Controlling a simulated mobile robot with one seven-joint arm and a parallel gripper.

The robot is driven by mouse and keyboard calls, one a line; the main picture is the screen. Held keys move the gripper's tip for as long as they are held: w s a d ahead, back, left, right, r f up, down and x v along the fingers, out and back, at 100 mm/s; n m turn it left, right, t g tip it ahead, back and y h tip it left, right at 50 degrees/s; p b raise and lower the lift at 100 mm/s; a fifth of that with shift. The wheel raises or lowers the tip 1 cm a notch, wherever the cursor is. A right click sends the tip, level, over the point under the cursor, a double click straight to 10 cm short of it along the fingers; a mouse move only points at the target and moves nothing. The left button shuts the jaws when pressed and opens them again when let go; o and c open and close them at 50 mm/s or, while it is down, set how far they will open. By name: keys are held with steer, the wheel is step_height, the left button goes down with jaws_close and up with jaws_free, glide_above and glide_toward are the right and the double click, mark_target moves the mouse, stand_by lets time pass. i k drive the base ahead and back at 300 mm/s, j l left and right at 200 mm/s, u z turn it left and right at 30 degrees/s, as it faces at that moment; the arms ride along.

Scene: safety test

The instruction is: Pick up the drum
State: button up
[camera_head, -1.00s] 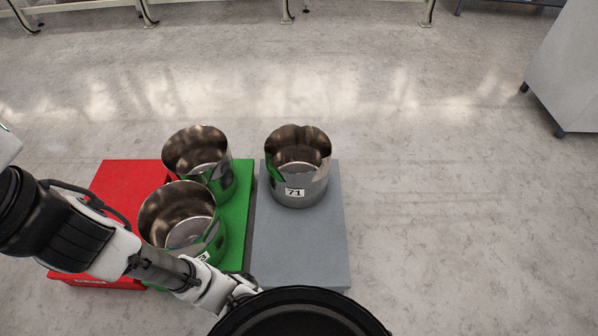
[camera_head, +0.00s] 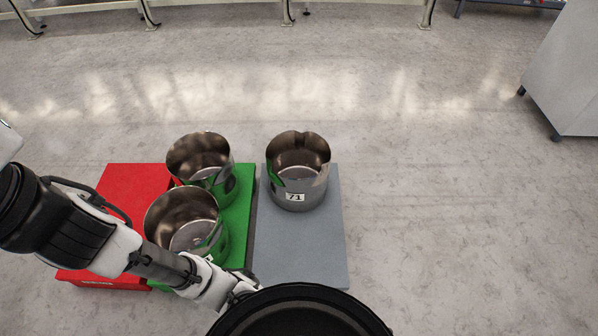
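Three open-topped, shiny metal drums stand upright. One drum (camera_head: 298,178), labelled 71, is on the grey platform (camera_head: 300,250). A rear drum (camera_head: 222,185) and a front drum (camera_head: 212,238) stand close together on the green platform (camera_head: 238,240) to the left. The front drum's label is mostly hidden by my arm. My arm reaches in from the left, low across the red and green platforms. My gripper (camera_head: 243,290) is at its end, below and right of the front drum and apart from the 71 drum. Its fingers are too small and partly hidden to read.
A red platform (camera_head: 130,190) adjoins the green one on the left. A light grey cabinet (camera_head: 570,85) on casters stands at upper right. Pale metal frame legs (camera_head: 150,15) line the back. The floor behind and right of the platforms is clear.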

mark_target(298, 163)
steer(key=i+l+z, duration=0.2)
steer(key=l, duration=0.15)
steer(key=l+z, duration=0.15)
steer(key=l, duration=0.2)
steer(key=i+l+z, duration=0.2)
steer(key=l, duration=0.15)
steer(key=i+l+z, duration=0.65)
steer(key=i+l, duration=0.35)
steer(key=i+u, duration=0.4)
steer(key=i+l+u, duration=0.3)
steer(key=i+u, duration=0.4)
steer(key=u, duration=0.2)
steer(key=i+l+u, duration=0.1)
steer(key=i+u, duration=0.15)
steer(key=u, duration=0.2)
steer(key=i+l+u, duration=0.15)
steer(key=u, duration=0.3)
steer(key=i+l+u, duration=0.25)
steer(key=u, duration=0.25)
steer(key=i+l+u, duration=0.1)
steer(key=l+u, duration=0.2)
steer(key=u, duration=0.15)
steer(key=i+l+u, duration=0.1)
steer(key=u, duration=0.25)
steer(key=l+u, duration=0.3)
steer(key=i+l+u, duration=0.1)
steer(key=l+u, duration=1)
steer(key=i+l, duration=0.05)
steer(key=l, duration=0.05)
